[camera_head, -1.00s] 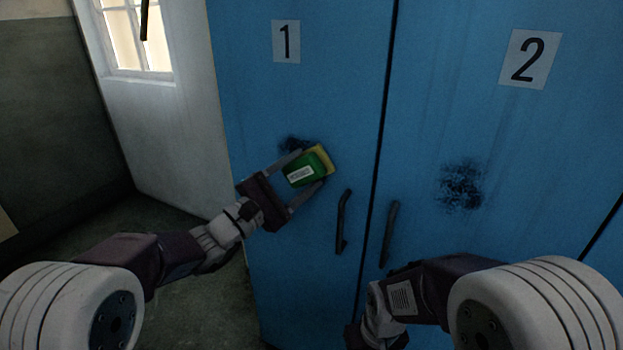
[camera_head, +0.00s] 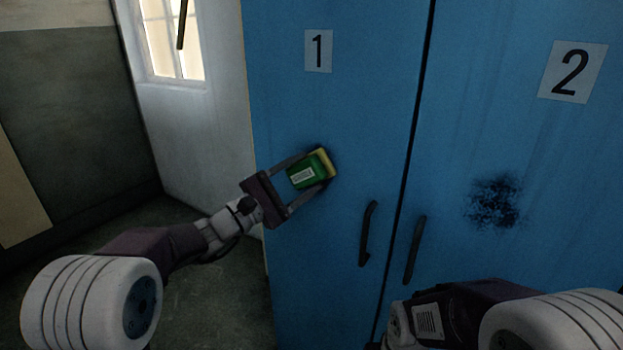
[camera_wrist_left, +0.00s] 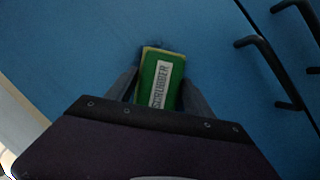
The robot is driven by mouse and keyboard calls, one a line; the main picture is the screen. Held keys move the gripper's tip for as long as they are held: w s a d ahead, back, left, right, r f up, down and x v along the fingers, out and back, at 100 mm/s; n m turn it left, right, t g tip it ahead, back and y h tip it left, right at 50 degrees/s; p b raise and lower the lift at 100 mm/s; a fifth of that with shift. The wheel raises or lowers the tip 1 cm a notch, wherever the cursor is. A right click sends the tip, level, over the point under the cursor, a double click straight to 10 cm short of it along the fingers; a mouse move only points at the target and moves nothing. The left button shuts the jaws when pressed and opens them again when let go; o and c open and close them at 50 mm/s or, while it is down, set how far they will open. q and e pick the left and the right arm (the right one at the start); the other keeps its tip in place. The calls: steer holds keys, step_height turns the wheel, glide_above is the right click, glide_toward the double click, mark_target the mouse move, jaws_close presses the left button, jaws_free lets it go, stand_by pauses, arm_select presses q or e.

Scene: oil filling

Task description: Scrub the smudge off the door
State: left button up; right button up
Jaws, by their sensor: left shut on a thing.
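My left gripper (camera_head: 292,188) is shut on a green scrubber (camera_head: 304,174) with a yellow pad. The yellow side faces the blue door marked 1 (camera_head: 345,110) and appears to be against it. In the left wrist view, the scrubber (camera_wrist_left: 161,82) sits between the fingers, its label facing the camera. Dark traces of a smudge (camera_head: 319,149) show at the scrubber's upper edge; the scrubber hides the rest. A larger black smudge (camera_head: 494,203) is on the door marked 2 (camera_head: 560,140). My right arm is at the lower right; its fingertips are not visible.
Two dark handles, one on door 1 (camera_head: 368,234) and one on door 2 (camera_head: 414,250), stick out beside the gap between the doors. A white wall with a window (camera_head: 168,40) stands at the left. The floor (camera_head: 215,285) below is clear.

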arm_select(q)
steer(key=shift+w+a, duration=0.7)
steer(key=shift+a, duration=0.25)
steer(key=shift+r+p, duration=0.75)
steer(key=shift+r, duration=0.55)
steer(key=shift+s+d+f+b, duration=0.1)
steer(key=shift+d+f+b, duration=0.05)
steer(key=shift+b, duration=0.2)
steer(key=shift+s+d+f+b, duration=0.15)
steer(key=shift+s+d+b, duration=0.7)
steer(key=shift+d+b, duration=0.3)
steer(key=shift+s+d+r, duration=0.2)
steer(key=shift+d, duration=0.1)
steer(key=shift+s+d+f+b, duration=0.15)
steer(key=shift+b, duration=0.25)
steer(key=shift+s+d+b, duration=0.8)
steer(key=shift+d+b, duration=0.3)
steer(key=shift+b, duration=0.05)
steer(key=shift+s+d, duration=0.2)
steer(key=shift+d, duration=0.05)
